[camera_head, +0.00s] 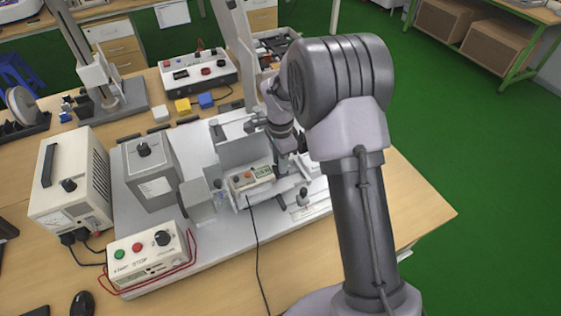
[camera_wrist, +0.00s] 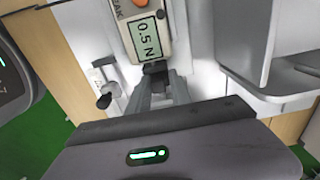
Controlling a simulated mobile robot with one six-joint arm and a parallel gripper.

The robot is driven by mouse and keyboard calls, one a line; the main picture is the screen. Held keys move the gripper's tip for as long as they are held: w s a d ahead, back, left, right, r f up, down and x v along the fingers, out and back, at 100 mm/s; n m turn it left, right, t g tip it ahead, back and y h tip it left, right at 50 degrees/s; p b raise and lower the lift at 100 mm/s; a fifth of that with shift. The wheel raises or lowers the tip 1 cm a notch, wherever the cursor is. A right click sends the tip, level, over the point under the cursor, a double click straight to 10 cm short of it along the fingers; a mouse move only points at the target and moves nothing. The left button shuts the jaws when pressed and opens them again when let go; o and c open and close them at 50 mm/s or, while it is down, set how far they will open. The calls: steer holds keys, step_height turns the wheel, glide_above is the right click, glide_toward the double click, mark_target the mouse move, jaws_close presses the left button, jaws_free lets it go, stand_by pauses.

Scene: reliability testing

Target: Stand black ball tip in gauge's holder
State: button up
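The force gauge (camera_head: 250,178) is a small cream box with an orange button and a display, lying on the grey test rig. In the wrist view the gauge (camera_wrist: 140,38) reads 0.5 N. A small black piece (camera_wrist: 155,68) sits at the gauge's display end, between it and my fingertips. I cannot tell whether it is the ball tip, the holder or both. My gripper (camera_wrist: 160,80) reaches to this piece with its two grey fingers close together. Whether they grip it is not clear. In the head view my gripper is mostly hidden by my arm and the rig.
A black knob (camera_wrist: 104,100) on a light fixture stands left of my fingers in the wrist view. A grey plate (camera_wrist: 285,85) stands to the right. A grey box (camera_head: 152,172) and a control box with buttons (camera_head: 148,258) stand left of the gauge. The front right table is clear.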

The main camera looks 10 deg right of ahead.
steer(key=shift+s+f, duration=0.25)
steer(key=shift+s, duration=0.05)
steer(key=shift+r, duration=0.2)
steer(key=s+r+n+t+p, duration=0.1)
steer(key=s+r+p, duration=0.1)
steer(key=r, duration=0.8)
steer(key=s+r+n+p, duration=0.1)
steer(key=r+p, duration=0.2)
steer(key=r, duration=0.7)
steer(key=s+a+r+n+t+y, duration=0.15)
steer(key=s+r+n, duration=0.25)
steer(key=s+r, duration=0.65)
steer(key=s+a+f+n+t+b, duration=0.1)
steer(key=s+f+n+b, duration=0.1)
steer(key=s, duration=0.5)
steer(key=s+a+f+n+t+b, duration=0.1)
steer(key=s+f+n+t, duration=0.1)
steer(key=s, duration=0.5)
steer(key=shift+s+a+f+n+b, duration=0.15)
steer(key=shift+s+f+n+b, duration=0.15)
steer(key=shift+f+n, duration=0.45)
steer(key=shift+y, duration=0.25)
